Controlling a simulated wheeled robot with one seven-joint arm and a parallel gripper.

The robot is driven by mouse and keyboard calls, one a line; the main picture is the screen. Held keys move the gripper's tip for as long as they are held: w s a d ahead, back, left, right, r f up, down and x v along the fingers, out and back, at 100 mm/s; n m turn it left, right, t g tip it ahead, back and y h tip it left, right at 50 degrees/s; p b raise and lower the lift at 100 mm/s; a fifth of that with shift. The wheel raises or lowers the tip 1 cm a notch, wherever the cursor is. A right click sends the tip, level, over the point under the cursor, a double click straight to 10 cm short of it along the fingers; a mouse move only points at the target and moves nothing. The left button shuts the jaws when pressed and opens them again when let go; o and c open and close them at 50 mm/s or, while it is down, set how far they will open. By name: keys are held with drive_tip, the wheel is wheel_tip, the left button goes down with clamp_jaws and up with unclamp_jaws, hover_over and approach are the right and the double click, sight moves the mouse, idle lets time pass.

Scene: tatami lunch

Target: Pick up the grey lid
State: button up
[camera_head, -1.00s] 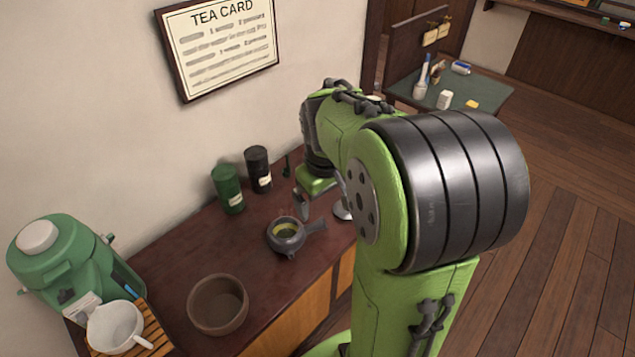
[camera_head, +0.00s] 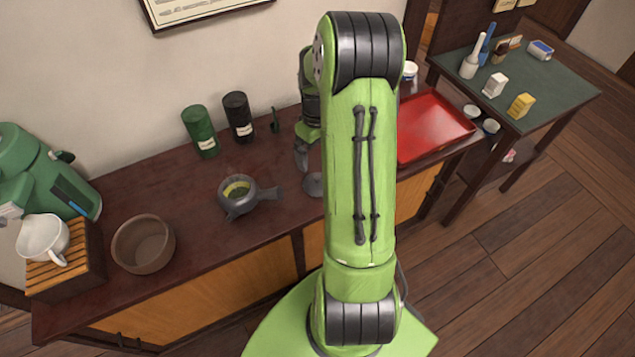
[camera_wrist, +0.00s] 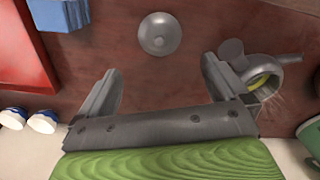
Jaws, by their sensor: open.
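The grey lid (camera_head: 313,184) is a round metal disc with a small knob. It lies on the dark red-brown counter (camera_head: 178,192), just right of the grey teapot (camera_head: 237,205). In the wrist view the lid (camera_wrist: 160,43) lies ahead of my gripper (camera_wrist: 162,68), roughly centred between its two fingers and beyond their tips. My gripper is open and empty. In the head view my gripper (camera_head: 303,155) is partly hidden by my arm, on the wall side of the lid. The open teapot (camera_wrist: 262,88) is close to the right finger in the wrist view.
Green (camera_head: 201,131) and black (camera_head: 238,117) canisters stand near the wall. A brown bowl (camera_head: 143,244) and a white cup (camera_head: 43,238) are at left. A red tray (camera_head: 432,124) lies right of my arm. A blue object (camera_wrist: 58,14) sits by the tray.

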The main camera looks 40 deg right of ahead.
drive_tip(key=b, duration=0.1)
hover_over(318, 179)
drive_tip(key=f, duration=0.6)
drive_tip(key=shift+w+d+f, duration=0.15)
drive_tip(key=shift+d+f, duration=0.1)
drive_tip(key=shift+f, duration=0.05)
wheel_tip(318, 179, down, 6)
drive_tip(key=shift+a+b, duration=0.15)
drive_tip(key=shift+b, duration=1)
drive_tip(key=shift+r, duration=0.15)
drive_tip(key=shift+c, duration=0.5)
drive_tip(key=c, duration=0.7)
drive_tip(key=shift+a, duration=0.1)
drive_tip(key=c, duration=0.4)
